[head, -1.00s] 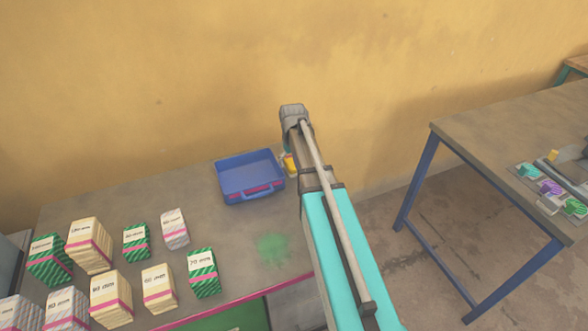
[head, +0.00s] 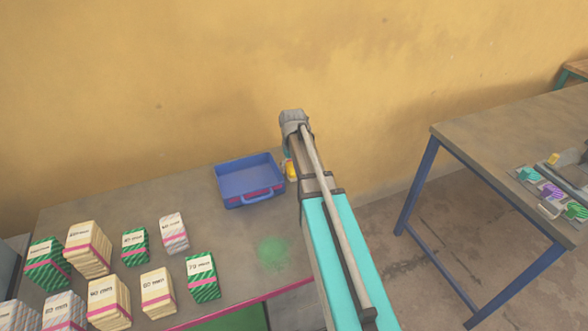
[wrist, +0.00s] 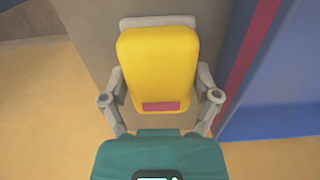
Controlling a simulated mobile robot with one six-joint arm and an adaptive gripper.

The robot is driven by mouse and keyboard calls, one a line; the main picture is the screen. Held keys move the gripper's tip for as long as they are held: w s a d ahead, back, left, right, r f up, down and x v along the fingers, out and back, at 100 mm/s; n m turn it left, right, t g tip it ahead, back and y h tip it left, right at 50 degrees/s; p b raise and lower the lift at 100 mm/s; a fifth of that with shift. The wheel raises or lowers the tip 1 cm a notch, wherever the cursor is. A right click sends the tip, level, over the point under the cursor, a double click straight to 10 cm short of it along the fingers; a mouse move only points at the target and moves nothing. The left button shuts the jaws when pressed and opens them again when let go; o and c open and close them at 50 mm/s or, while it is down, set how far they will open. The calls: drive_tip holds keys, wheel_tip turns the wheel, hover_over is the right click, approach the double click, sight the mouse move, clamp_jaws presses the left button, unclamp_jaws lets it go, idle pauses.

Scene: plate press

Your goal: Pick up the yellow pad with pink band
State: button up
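The yellow pad with pink band (wrist: 157,68) fills the upper middle of the wrist view. It sits between the two grey fingers of my gripper (wrist: 160,92), one close along each side. I cannot tell whether both fingers press on it. A pale grey piece shows just beyond its top edge. In the head view a small part of the yellow pad (head: 291,171) shows left of my arm, next to the blue tray (head: 222,184). My arm hides the rest of it and the fingers.
The tray's blue wall (wrist: 275,105) stands close right of my gripper in the wrist view. Several stacks of white, cream and green striped packs (head: 90,250) stand at the table's left. A green patch (head: 272,251) marks the table. A second table (head: 490,135) stands right.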

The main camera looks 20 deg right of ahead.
drive_tip(key=shift+c, duration=1.3)
drive_tip(key=shift+r, duration=0.1)
wheel_tip(320, 180, up, 3)
drive_tip(key=p, duration=0.3)
drive_tip(key=s+a+r+p, duration=0.2)
drive_tip(key=s+r+p, duration=0.3)
drive_tip(key=s, duration=0.1)
drive_tip(key=s+a+r+p, duration=0.3)
drive_tip(key=s+r+p, duration=0.1)
drive_tip(key=s+p, duration=0.1)
drive_tip(key=shift+s+a+r, duration=0.35)
drive_tip(key=shift+s+r, duration=0.05)
drive_tip(key=shift+s, duration=0.45)
